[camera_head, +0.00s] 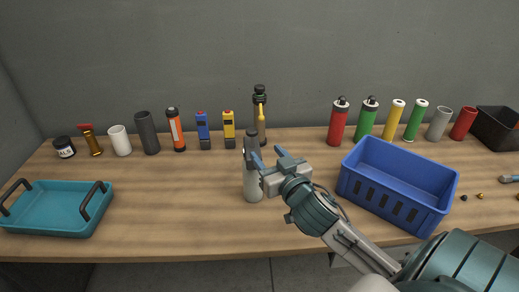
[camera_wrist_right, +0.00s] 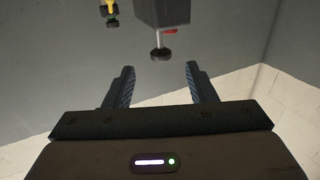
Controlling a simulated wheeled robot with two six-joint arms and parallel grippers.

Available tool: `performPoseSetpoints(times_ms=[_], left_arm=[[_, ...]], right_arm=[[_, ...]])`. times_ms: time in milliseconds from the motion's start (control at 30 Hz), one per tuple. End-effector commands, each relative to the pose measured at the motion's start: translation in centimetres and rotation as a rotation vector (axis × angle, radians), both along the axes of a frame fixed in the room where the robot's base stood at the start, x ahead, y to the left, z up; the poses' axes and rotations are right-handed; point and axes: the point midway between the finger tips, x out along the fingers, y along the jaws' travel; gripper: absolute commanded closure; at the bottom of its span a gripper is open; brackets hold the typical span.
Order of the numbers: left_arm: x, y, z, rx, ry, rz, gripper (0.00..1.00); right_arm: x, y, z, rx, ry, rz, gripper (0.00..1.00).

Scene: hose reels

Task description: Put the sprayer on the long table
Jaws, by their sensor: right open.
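A grey bottle with a dark neck, which looks like the sprayer (camera_head: 252,184), stands upright on the long wooden table (camera_head: 170,215) near its middle in the head view. My right gripper (camera_head: 268,158) is open right beside it, with one blue finger overlapping the bottle's upper part. I cannot tell whether it touches. In the right wrist view, my right gripper's fingers (camera_wrist_right: 160,85) are apart with nothing between them. A dark grey body with a thin stem, red lever and black knob (camera_wrist_right: 160,54) shows beyond them; I cannot tell which object it is. My left gripper is out of view.
A blue crate (camera_head: 398,185) stands right of my right gripper, and a teal tray (camera_head: 55,207) at the left. A dark bottle with a yellow part (camera_head: 260,112), torches, cylinders and canisters line the back. A black bin (camera_head: 497,128) is far right. The left-middle is clear.

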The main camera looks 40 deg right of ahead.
Motion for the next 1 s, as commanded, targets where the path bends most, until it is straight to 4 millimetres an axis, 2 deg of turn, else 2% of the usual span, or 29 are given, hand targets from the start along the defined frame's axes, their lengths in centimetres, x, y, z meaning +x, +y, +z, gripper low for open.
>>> performPoseSetpoints(times_ms=[100,233,1000], left_arm=[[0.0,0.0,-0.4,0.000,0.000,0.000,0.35],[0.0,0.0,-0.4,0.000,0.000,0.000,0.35],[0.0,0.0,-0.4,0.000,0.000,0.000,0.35]], right_arm=[[-1.5,0.2,-0.1,-0.003,0.001,0.001,0.49],[-2.2,0.4,0.0,0.001,0.001,0.000,0.49],[-2.3,0.4,0.0,0.001,0.000,0.000,0.49]])
